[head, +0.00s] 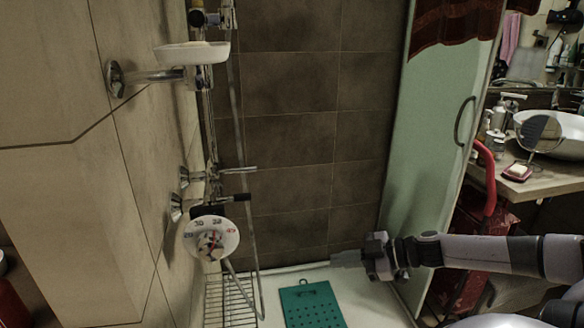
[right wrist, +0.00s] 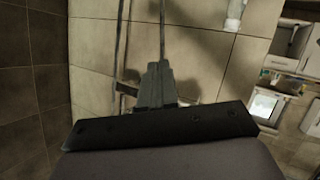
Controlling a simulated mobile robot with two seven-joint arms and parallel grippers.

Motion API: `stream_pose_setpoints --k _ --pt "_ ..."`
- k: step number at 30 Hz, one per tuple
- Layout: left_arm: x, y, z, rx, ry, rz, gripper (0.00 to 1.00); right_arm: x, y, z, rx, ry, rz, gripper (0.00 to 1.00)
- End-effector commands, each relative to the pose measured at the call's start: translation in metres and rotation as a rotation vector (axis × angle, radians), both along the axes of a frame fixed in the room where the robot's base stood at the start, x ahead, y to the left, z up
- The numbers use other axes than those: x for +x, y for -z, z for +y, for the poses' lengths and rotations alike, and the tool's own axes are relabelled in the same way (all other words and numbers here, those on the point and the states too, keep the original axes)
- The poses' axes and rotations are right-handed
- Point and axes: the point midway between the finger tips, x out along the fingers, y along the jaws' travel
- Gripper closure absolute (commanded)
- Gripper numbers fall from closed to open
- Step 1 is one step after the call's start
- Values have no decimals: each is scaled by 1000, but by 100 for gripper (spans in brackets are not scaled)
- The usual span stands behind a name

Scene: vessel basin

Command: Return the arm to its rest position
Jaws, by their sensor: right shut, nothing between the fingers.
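My right arm comes in from the right in the head view, stretched into the shower. Its gripper (head: 345,258) points left, above the shower floor. The gripper is shut and empty. In the right wrist view the closed fingers (right wrist: 157,72) point toward the tiled wall and the shower pipes. They appear apart from the wall. My left gripper is not in either view.
A teal perforated mat (head: 311,306) lies on the white shower floor below the gripper. A mixer dial (head: 211,238), wire rack (head: 230,300) and soap dish (head: 192,53) are at left. A green glass door (head: 432,120) and red chair (head: 484,180) stand near my right arm.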

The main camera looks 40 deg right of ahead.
Motion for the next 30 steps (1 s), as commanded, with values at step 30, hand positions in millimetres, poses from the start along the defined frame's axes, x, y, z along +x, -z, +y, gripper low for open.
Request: stream_pose_setpoints --k 30 --pt "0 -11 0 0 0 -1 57 -96 149 169 146 517 210 100"
